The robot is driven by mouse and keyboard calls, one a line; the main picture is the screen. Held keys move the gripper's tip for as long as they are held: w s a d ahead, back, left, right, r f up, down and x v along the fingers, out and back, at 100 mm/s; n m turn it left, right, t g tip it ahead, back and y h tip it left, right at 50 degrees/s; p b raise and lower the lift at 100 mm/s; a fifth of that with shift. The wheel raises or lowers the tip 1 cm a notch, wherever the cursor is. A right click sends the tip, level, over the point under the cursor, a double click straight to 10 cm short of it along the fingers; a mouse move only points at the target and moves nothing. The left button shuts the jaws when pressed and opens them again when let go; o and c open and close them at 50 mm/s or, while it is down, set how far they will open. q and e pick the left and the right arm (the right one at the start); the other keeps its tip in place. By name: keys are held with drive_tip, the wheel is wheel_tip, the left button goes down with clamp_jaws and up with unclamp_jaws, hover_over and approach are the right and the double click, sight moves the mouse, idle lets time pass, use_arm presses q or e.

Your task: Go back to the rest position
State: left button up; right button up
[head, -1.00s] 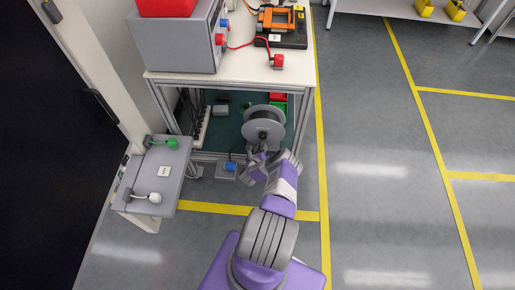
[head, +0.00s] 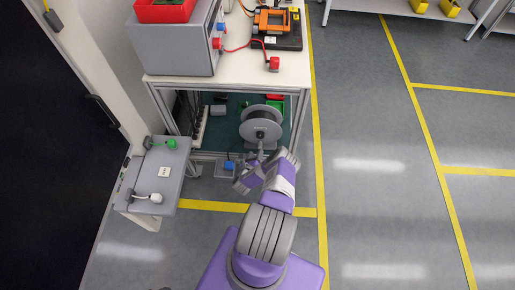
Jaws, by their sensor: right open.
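My right gripper (head: 253,165) is in the head view at the end of my purple and grey right arm. It is open, just in front of the lower shelf of the white-topped bench (head: 255,77). A grey reel (head: 260,124) stands on that shelf just beyond the gripper. Whether the fingertips touch the reel cannot be told. My left gripper does not show.
A low grey side table (head: 160,178) with a green plug (head: 171,144) and a white plug (head: 156,198) stands at left. A blue item (head: 228,165) lies by the bench's foot. The floor at right, with yellow lines (head: 427,135), is clear.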

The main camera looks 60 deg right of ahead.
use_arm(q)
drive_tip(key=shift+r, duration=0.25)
use_arm(e)
drive_tip(key=shift+s+a+r, duration=0.1)
drive_tip(key=shift+a+r, duration=0.05)
drive_tip(key=shift+a, duration=0.5)
